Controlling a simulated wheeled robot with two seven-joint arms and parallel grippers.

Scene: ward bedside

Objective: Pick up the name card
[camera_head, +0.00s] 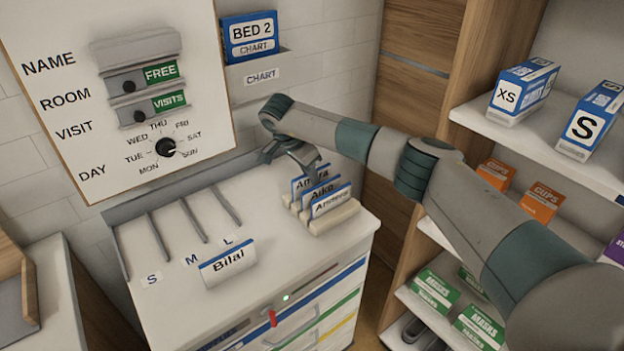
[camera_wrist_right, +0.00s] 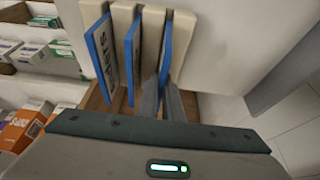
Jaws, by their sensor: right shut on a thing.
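Three white name cards with blue edges stand in slots of a cream rack (camera_head: 337,217) on the cabinet top. The front card (camera_head: 332,201) reads like "Andrea", the middle card (camera_head: 321,193) "Aiko", and the rear card (camera_head: 302,184) looks like "Amara", partly hidden. My right gripper (camera_head: 313,172) reaches in from behind and is shut on the rear card. In the right wrist view, its fingers (camera_wrist_right: 171,103) meet the end of that card (camera_wrist_right: 168,45), still between the rack's cream blocks. Another card, "Bilal" (camera_head: 228,264), stands apart near the front edge. My left gripper is not in view.
A board (camera_head: 110,150) with sliders and a day dial hangs on the wall, beside a chart holder (camera_head: 262,78). Slots marked S, M, L (camera_head: 190,260) cross the cabinet top. Shelves with boxes (camera_head: 525,90) stand at the right.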

